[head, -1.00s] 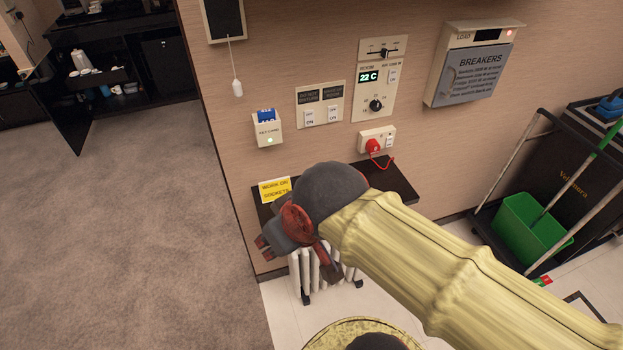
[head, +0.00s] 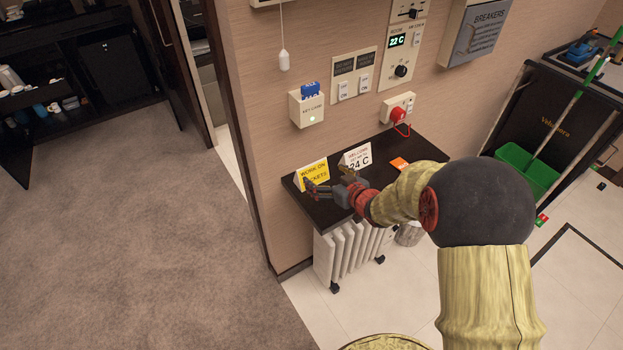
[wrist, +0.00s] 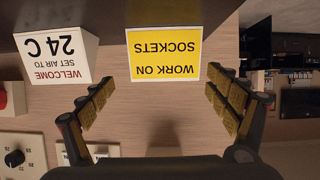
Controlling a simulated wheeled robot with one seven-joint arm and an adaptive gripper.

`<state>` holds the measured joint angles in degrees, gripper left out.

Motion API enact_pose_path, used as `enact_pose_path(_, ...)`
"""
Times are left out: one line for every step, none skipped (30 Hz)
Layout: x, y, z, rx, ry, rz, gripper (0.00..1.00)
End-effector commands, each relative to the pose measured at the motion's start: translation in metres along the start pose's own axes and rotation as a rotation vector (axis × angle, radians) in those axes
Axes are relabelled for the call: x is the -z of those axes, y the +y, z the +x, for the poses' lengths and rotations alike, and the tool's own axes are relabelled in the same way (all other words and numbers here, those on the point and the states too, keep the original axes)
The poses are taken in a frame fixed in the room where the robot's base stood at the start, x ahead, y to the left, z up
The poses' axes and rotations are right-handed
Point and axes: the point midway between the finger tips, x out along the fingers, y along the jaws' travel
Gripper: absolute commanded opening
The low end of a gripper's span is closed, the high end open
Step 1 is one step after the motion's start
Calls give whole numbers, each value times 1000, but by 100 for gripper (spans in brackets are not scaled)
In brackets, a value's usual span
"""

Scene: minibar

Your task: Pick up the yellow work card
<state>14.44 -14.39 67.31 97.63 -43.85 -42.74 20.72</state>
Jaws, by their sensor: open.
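The yellow work card (head: 314,174) reads "WORK ON SOCKETS" and stands like a small tent near the left end of a dark shelf (head: 326,215). In the wrist view, which is upside down, the yellow card (wrist: 164,54) is centred ahead, between the lines of the two fingers. My gripper (head: 308,187) is at the card's front in the head view, with a finger overlapping the card's lower part. In the wrist view my gripper (wrist: 160,100) has its fingers wide apart with nothing between them. I cannot tell whether a finger touches the card.
A white "WELCOME 24 C" card (head: 357,156) stands just right of the yellow card. An orange card (head: 399,164) lies farther right on the shelf. The wall is close behind, with a red plug (head: 398,115) and key-card holder (head: 307,106). A white radiator (head: 345,250) stands below.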

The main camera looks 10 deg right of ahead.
Motion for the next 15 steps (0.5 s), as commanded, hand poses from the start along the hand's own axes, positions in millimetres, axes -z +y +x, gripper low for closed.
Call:
enact_pose_path(-6,-2,4,13,9,5,94)
enact_pose_path(-8,-4,6,19,13,6,96)
enact_pose_path(-9,-5,9,25,17,7,98)
enact_pose_path(-9,-6,12,27,19,7,100)
enact_pose_path(-10,-6,15,29,20,7,100)
enact_pose_path(-10,-7,19,29,19,8,100)
enact_pose_path(-10,-7,23,29,19,8,100)
enact_pose_path(-10,-7,26,29,19,8,100)
enact_pose_path(-9,-7,29,28,19,8,100)
enact_pose_path(-9,-7,32,28,20,8,100)
enact_pose_path(-9,-7,35,28,20,8,100)
enact_pose_path(-9,-7,39,28,19,7,100)
enact_pose_path(-9,-8,43,28,19,7,100)
enact_pose_path(-9,-8,47,28,19,6,100)
enact_pose_path(-9,-9,54,29,19,6,100)
